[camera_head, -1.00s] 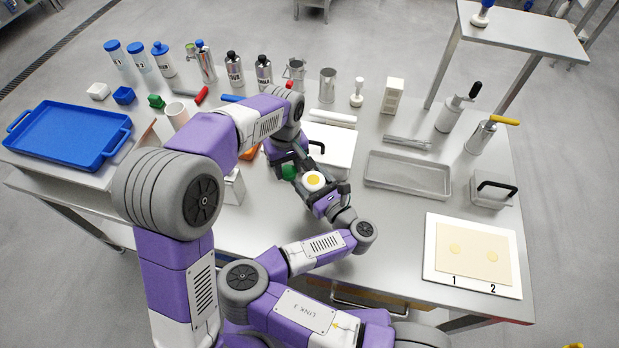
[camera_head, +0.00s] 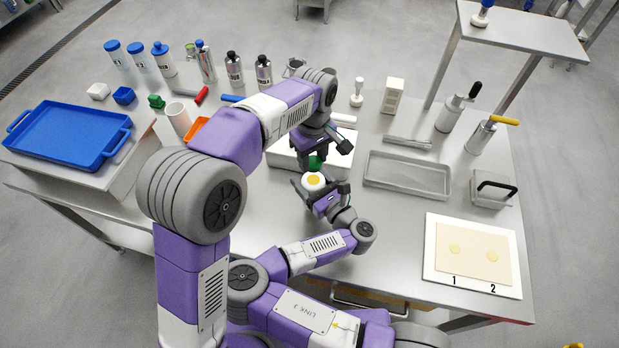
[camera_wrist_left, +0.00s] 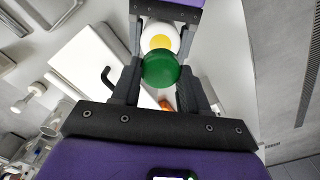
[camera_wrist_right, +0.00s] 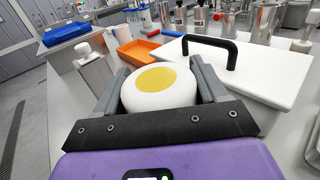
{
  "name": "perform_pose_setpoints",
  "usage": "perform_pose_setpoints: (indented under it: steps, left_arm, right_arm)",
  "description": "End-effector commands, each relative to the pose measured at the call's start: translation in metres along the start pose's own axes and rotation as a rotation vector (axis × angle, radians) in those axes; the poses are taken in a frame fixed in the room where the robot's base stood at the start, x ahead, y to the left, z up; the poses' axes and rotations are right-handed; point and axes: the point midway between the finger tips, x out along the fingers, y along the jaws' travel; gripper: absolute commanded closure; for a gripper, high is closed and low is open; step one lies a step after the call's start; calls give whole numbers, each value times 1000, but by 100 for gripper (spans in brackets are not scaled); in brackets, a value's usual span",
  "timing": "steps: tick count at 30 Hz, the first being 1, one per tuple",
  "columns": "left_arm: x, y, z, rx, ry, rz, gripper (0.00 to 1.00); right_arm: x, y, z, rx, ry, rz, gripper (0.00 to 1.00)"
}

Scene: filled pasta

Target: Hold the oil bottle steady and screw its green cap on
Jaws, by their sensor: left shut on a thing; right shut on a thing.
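The oil bottle shows from above as a round white body with a yellow disc on top (camera_head: 313,181). My right gripper (camera_head: 321,186) is shut on it; in the right wrist view the bottle (camera_wrist_right: 158,92) stands between the two fingers. The round green cap (camera_head: 315,162) is held by my left gripper (camera_head: 322,155). In the left wrist view the cap (camera_wrist_left: 160,69) sits between the fingers, with the bottle (camera_wrist_left: 160,38) just beyond it. The cap appears beside the bottle's top, not over its centre; the height gap cannot be told.
A white box lid with a black handle (camera_wrist_right: 232,54) lies just behind the grippers. An orange tray (camera_wrist_right: 139,51) is to its left. A metal tray (camera_head: 407,174) and a white board with pasta sheet (camera_head: 430,262) lie to the right. Bottles line the back.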

Motion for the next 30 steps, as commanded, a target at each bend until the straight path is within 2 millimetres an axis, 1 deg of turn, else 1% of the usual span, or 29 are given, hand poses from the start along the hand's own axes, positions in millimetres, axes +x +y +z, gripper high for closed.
perform_pose_setpoints:
  steps: [3, 9, 30]
  left_arm:
    - [12, 0, 0, 0, -1, -2, 84]
    - [24, 0, 0, 0, 0, -1, 84]
    - [24, 0, 1, 0, 1, 1, 84]
  right_arm:
    - [0, 0, 1, -1, -2, 0, 91]
    - [0, 0, 1, -1, -2, 0, 91]
    - [0, 0, 1, -1, -2, 0, 91]
